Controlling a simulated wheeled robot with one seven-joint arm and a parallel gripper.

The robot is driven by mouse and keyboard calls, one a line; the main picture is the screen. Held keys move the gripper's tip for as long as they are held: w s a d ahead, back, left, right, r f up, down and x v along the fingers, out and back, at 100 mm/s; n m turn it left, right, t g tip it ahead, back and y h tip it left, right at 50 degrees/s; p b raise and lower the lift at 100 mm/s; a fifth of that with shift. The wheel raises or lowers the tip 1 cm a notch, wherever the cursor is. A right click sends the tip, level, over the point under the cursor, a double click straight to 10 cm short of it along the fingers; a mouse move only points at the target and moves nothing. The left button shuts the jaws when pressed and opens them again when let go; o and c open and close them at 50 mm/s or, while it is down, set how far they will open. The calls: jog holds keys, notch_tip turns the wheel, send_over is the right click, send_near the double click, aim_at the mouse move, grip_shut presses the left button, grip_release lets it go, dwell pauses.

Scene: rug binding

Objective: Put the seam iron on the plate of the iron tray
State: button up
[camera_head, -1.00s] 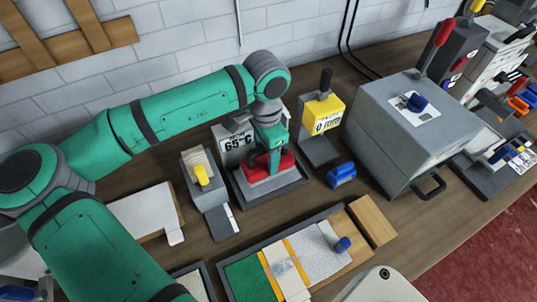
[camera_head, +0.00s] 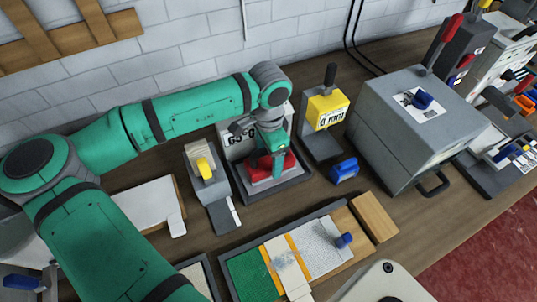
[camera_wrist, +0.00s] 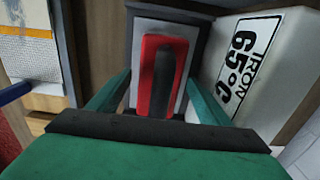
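The seam iron (camera_head: 289,162) is red with a dark handle. It sits on the light plate (camera_wrist: 181,104) of the iron tray (camera_head: 303,184), a dark shallow tray backed by a white "IRON 65°C" sign. The iron (camera_wrist: 150,88) also shows in the wrist view, lying flat within the plate's outline. My gripper (camera_head: 279,172) is over the iron. In the wrist view, my gripper's green fingers (camera_wrist: 160,90) stand wide apart, one on each side of the iron, with visible gaps. Its lower edge is partly hidden by my gripper.
A large grey box (camera_head: 405,130) stands further right. A rug sample board (camera_head: 320,245) lies in front.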

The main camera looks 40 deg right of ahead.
jog(key=shift+r, duration=0.1)
notch_tip(320, 180, up, 12)
jog(key=shift+w, duration=0.1)
dwell(0.5)
dwell(0.4)
